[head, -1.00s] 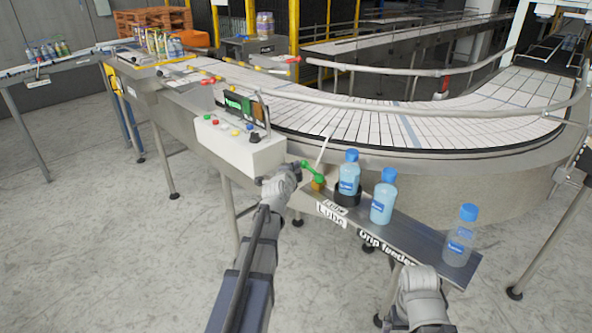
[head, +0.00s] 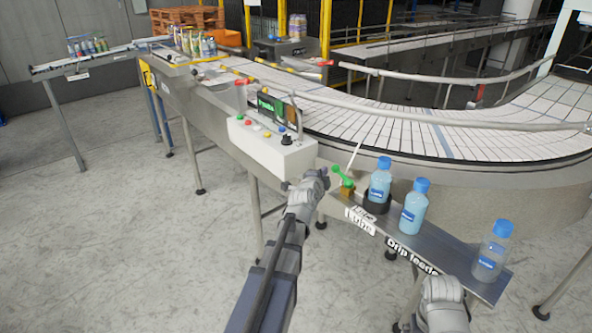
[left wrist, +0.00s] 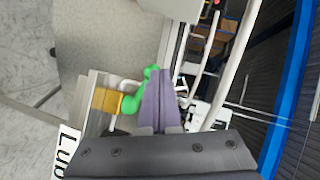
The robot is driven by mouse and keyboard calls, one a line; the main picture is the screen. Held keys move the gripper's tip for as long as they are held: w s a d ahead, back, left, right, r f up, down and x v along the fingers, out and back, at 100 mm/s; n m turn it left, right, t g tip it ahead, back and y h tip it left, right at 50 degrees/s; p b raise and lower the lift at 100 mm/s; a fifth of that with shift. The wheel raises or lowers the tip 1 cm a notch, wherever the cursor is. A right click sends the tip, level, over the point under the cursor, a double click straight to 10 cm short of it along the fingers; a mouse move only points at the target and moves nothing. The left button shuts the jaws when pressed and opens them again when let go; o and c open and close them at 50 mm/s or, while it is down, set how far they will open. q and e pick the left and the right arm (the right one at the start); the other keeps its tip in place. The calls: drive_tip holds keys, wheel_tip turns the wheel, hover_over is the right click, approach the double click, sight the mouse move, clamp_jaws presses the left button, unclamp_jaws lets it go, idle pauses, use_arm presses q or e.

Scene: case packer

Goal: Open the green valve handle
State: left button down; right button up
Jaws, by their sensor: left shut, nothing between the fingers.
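The green valve handle (head: 341,177) sits on a small brass-coloured valve body (head: 347,192) at the left end of the steel shelf labelled "Lube" and "Drip feeder". My left gripper (head: 322,174) is just left of the handle in the head view, shut and empty. In the left wrist view the closed fingers (left wrist: 160,100) lie right beside the green handle (left wrist: 138,95), partly overlapping it; I cannot tell if they touch. The brass body (left wrist: 106,101) shows left of the handle. My right gripper is at the bottom right of the head view, with only its wrist part showing; its fingers are hidden.
Blue-capped bottles stand along the shelf (head: 455,278): one in a black holder (head: 376,204) by the valve, another (head: 414,208) beside it, one (head: 491,252) at the right end. A control box (head: 272,145) with buttons is behind my left gripper. The curved conveyor (head: 400,130) runs behind.

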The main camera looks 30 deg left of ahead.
use_arm(q)
drive_tip(key=s+a+r+p, duration=0.2)
drive_tip(key=s+a, duration=0.4)
drive_tip(key=s, duration=0.1)
drive_tip(key=shift+s+r, duration=0.25)
drive_tip(key=shift+s, duration=0.1)
